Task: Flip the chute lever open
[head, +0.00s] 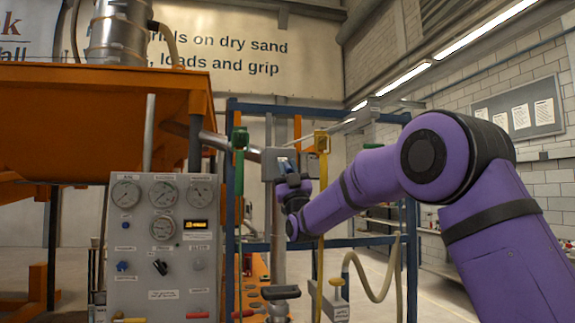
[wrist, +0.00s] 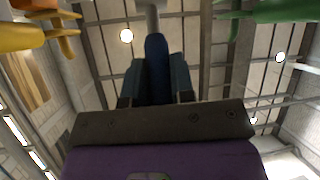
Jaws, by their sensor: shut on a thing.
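The chute lever shows in the wrist view as a dark blue grip (wrist: 157,68) on a pale grey shaft that runs up out of the top edge. My gripper (wrist: 157,84) is shut on this grip, with one dark finger on each side. In the head view my gripper (head: 288,178) is raised against a grey box (head: 270,158) on the blue frame. Only a little blue of the lever shows there; my gripper and wrist hide most of it. The chute itself cannot be made out clearly.
A green handle (head: 239,140) hangs left of the lever and a yellow one (head: 321,143) right, both close to my gripper. A gauge panel (head: 140,240) and orange hopper (head: 100,95) stand at left. A blue frame (head: 411,220) surrounds the work area.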

